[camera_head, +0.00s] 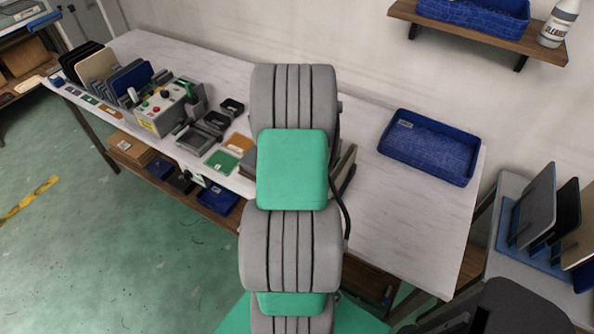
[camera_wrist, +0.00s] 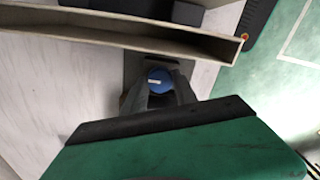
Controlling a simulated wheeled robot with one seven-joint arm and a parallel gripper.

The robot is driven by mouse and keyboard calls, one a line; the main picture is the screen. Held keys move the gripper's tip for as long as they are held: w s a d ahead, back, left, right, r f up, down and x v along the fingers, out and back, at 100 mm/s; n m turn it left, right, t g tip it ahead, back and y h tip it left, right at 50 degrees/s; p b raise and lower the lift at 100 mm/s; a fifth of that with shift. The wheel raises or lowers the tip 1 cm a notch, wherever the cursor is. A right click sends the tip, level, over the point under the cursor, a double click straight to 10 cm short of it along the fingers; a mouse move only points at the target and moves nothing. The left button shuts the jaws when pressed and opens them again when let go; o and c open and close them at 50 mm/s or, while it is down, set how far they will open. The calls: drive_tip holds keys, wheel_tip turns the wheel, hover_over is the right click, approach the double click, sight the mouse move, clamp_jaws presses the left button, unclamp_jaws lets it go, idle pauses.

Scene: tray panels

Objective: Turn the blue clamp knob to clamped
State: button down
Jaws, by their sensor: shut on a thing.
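The blue clamp knob (camera_wrist: 158,77) shows in the wrist view, with a short white mark on its face. It sits in front of a grey plate (camera_wrist: 133,68). My gripper (camera_wrist: 160,92) has its two grey fingers on either side of the knob and is shut on it. The fingers hide the knob's sides, and I cannot tell how far it is turned. In the head view my arm hides the knob and the gripper.
A long beige open-topped piece (camera_wrist: 110,32) runs just beyond the knob. On the white bench stand a grey control box (camera_head: 165,112), small dark trays (camera_head: 215,121) and a blue tray (camera_head: 430,148). The bench's right part is mostly clear.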

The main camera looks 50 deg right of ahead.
drive_tip(key=shift+m, duration=0.3)
drive_tip(key=m+b, duration=0.1)
drive_tip(key=m, duration=0.2)
drive_tip(key=shift+m+b, duration=0.3)
drive_tip(key=m+b, duration=0.1)
drive_tip(key=m, duration=0.3)
drive_tip(key=shift+m, duration=0.3)
drive_tip(key=m+b, duration=0.1)
drive_tip(key=m, duration=0.8)
drive_tip(key=shift+b, duration=0.4)
drive_tip(key=c, duration=1)
unclamp_jaws()
drive_tip(key=shift+o, duration=0.2)
drive_tip(key=shift+r, duration=0.1)
